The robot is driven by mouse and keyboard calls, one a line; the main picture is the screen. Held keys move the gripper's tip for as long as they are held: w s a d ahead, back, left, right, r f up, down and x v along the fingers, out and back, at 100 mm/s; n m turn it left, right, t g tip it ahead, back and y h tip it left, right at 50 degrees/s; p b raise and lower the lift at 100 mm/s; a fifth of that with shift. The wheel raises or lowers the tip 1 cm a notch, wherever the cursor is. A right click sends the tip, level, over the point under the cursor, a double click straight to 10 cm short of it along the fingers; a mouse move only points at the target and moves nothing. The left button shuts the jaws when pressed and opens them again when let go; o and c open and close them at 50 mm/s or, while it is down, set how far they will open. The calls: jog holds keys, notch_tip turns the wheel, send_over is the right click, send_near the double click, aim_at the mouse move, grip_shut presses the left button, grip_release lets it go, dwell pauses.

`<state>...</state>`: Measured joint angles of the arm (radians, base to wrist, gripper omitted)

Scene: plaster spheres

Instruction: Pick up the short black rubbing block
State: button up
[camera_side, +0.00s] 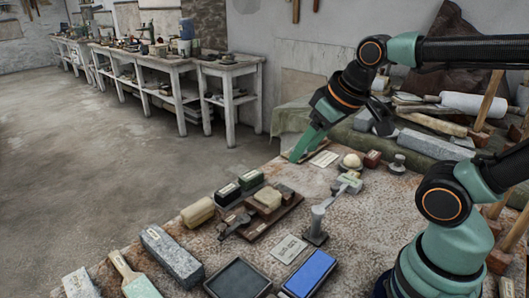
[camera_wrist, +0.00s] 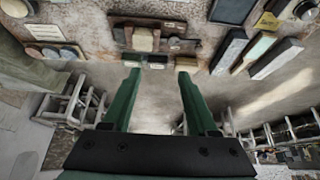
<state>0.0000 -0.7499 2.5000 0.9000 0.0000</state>
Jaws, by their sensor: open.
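A short black block with a pale label (camera_side: 228,196) stands near the far edge of the worktable in the side view. It appears in the wrist view as a small dark block (camera_wrist: 157,61), beyond the gap between my fingertips. My gripper (camera_side: 297,155) points downward by the table's far edge, right of and beyond the block in the side view. My gripper's green fingers also show in the wrist view (camera_wrist: 158,73), spread apart with nothing between them. The block is apart from both fingers.
A dark green block (camera_side: 251,179) and a yellowish block (camera_side: 197,212) flank the black block closely. A brown wooden tray (camera_side: 262,228) with several pieces lies beside them. A long grey stone (camera_side: 171,254) lies at front left.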

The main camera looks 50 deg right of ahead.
jog(key=o, duration=0.4)
jog(key=m+g, duration=0.6)
jog(key=m, duration=1.2)
send_over(227, 189)
notch_tip(227, 189, down, 12)
notch_tip(227, 189, down, 12)
jog(key=shift+d+r, duration=0.1)
